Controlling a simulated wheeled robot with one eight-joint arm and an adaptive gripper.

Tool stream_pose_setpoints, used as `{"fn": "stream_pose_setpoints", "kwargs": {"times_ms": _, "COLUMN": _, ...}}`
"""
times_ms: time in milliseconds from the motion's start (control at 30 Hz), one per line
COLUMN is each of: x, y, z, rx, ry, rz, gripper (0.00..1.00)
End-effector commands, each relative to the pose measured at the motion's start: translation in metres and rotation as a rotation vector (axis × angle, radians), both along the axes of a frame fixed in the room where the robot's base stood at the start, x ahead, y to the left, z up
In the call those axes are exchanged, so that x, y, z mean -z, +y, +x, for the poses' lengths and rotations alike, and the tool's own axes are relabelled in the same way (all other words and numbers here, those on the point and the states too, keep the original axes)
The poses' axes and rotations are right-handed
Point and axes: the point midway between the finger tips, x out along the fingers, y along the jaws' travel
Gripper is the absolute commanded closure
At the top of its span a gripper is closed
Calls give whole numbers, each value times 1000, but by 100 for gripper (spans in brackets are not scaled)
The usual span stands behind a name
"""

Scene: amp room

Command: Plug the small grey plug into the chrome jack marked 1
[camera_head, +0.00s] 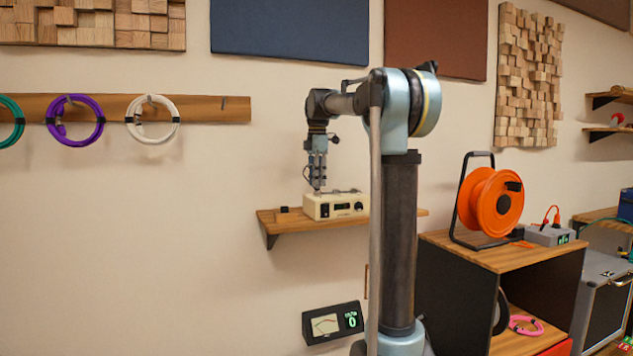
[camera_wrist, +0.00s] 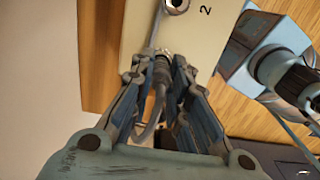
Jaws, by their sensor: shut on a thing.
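The cream box (camera_head: 336,208) stands on the wooden wall shelf, with dark knobs on its front. It also shows in the wrist view (camera_wrist: 132,32), where a chrome jack (camera_wrist: 176,5) sits beside the printed 2. My gripper (camera_head: 317,189) points down at the top of the box. In the wrist view my gripper (camera_wrist: 160,70) is shut on the small grey plug (camera_wrist: 161,72), whose grey cable (camera_wrist: 147,131) curls back between the fingers. A bright metal part shows at the plug's front end. I cannot tell whether it is inside a jack; no mark 1 is visible.
A meter (camera_head: 332,323) hangs below. An orange cable reel (camera_head: 496,203) stands on a cabinet at the right. Coiled cables hang on the wall rail (camera_head: 210,109) at the left.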

Motion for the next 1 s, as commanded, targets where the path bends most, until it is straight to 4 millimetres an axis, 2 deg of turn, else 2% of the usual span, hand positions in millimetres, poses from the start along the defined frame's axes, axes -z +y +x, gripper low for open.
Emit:
{"fn": "stream_pose_setpoints", "kwargs": {"times_ms": 267, "x": 0, "y": 0, "z": 0, "rx": 0, "ry": 0, "rz": 0, "gripper": 100}}
{"fn": "stream_pose_setpoints", "kwargs": {"times_ms": 300, "x": 0, "y": 0, "z": 0, "rx": 0, "ry": 0, "rz": 0, "gripper": 75}}
{"fn": "stream_pose_setpoints", "kwargs": {"times_ms": 367, "x": 0, "y": 0, "z": 0, "rx": 0, "ry": 0, "rz": 0, "gripper": 62}}
{"fn": "stream_pose_setpoints", "kwargs": {"times_ms": 767, "x": -2, "y": 0, "z": 0, "rx": 0, "ry": 0, "rz": 0, "gripper": 61}}
{"fn": "stream_pose_setpoints", "kwargs": {"times_ms": 867, "x": -10, "y": 0, "z": 1, "rx": 0, "ry": 0, "rz": 0, "gripper": 61}}
{"fn": "stream_pose_setpoints", "kwargs": {"times_ms": 1000, "x": -30, "y": 0, "z": 1, "rx": 0, "ry": 0, "rz": 0, "gripper": 61}}
